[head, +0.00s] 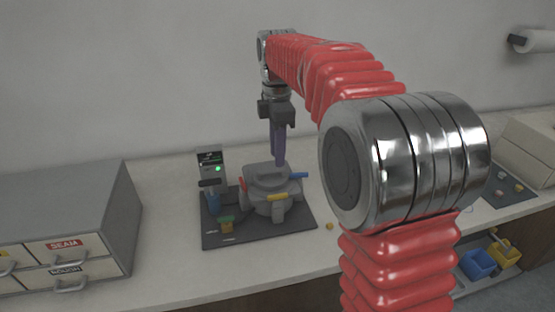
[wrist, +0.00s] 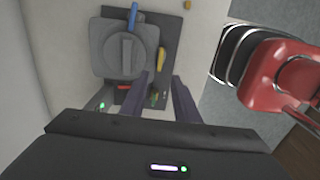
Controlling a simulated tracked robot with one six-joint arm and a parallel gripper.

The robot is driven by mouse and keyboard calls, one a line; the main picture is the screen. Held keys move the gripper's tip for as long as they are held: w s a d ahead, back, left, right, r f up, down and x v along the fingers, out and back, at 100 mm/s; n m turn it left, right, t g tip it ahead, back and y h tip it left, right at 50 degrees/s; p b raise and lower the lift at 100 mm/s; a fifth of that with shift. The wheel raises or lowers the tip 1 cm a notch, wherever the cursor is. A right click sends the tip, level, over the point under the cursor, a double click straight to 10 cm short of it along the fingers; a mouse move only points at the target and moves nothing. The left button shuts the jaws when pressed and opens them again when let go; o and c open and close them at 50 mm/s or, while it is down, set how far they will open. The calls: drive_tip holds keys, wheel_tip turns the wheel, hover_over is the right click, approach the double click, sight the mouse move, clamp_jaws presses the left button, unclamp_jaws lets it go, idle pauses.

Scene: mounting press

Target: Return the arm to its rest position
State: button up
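My gripper (head: 279,158) hangs pointing down above the mounting press (head: 266,180) in the head view. The press is a grey round body with a lidded top and red, yellow and blue handles, standing on a dark base plate (head: 295,222). In the wrist view, my gripper's two dark fingers (wrist: 160,82) are spread apart with nothing between them. The press lid (wrist: 125,48) lies beyond the fingertips, to their upper left. The gripper looks clear of the press, but the exact gap is hard to tell.
A control box (head: 211,165) with a green light stands left of the press. A grey drawer cabinet (head: 120,205) is on the left of the bench. At right are a dark mat (head: 512,190) with small parts, a beige box (head: 530,150), and blue (head: 477,264) and yellow (head: 503,251) bins below.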

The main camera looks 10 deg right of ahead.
idle(0.4)
drive_tip(key=s+f+m+t, duration=0.2)
drive_tip(key=s+m, duration=0.7)
drive_tip(key=s, duration=0.5)
drive_tip(key=s+f+m+t, duration=0.2)
drive_tip(key=s+m, duration=0.7)
drive_tip(key=s, duration=0.5)
drive_tip(key=shift+a+t, duration=0.15)
drive_tip(key=shift+t, duration=0.65)
drive_tip(key=shift+f, duration=0.1)
drive_tip(key=shift+s, duration=0.1)
